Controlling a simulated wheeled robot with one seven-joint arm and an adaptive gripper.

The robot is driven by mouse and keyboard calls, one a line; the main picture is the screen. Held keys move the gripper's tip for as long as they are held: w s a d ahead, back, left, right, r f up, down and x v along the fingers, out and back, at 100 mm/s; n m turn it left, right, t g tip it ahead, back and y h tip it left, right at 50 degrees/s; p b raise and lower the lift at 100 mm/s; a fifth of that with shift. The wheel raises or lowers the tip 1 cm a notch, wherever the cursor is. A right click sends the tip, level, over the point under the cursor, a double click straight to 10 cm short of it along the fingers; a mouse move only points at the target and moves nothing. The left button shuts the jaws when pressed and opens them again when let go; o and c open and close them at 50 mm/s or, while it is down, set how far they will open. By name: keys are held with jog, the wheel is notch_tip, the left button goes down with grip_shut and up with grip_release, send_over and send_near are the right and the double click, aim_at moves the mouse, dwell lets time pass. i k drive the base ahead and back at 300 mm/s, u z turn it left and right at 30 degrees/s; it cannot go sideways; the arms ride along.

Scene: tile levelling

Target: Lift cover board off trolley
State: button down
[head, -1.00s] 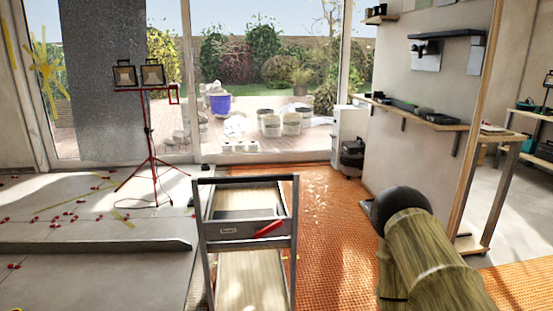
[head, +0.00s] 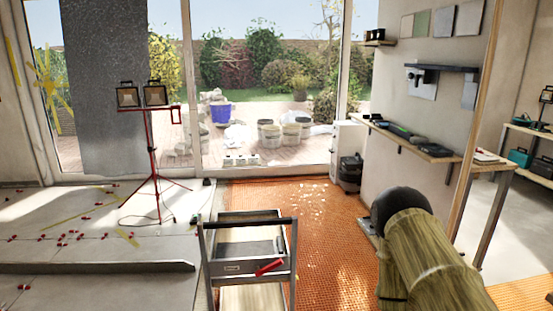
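A red-handled tool (head: 269,267) lies at the tray's near edge. A pale lower shelf (head: 252,299) shows below. My gripper is out of view; only wood-patterned links of my arm show at the lower right.
Orange matting (head: 340,235) covers the floor beside and behind the trolley. Left is a raised grey tiled floor (head: 60,225) with several red clips and a red work-light tripod (head: 155,160). A wall shelf (head: 415,139) and a bench (head: 485,166) stand right.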

aim_at(268, 247)
jog(key=z, duration=1.45)
jog(key=i, duration=1.05)
jog(key=u, duration=1.75)
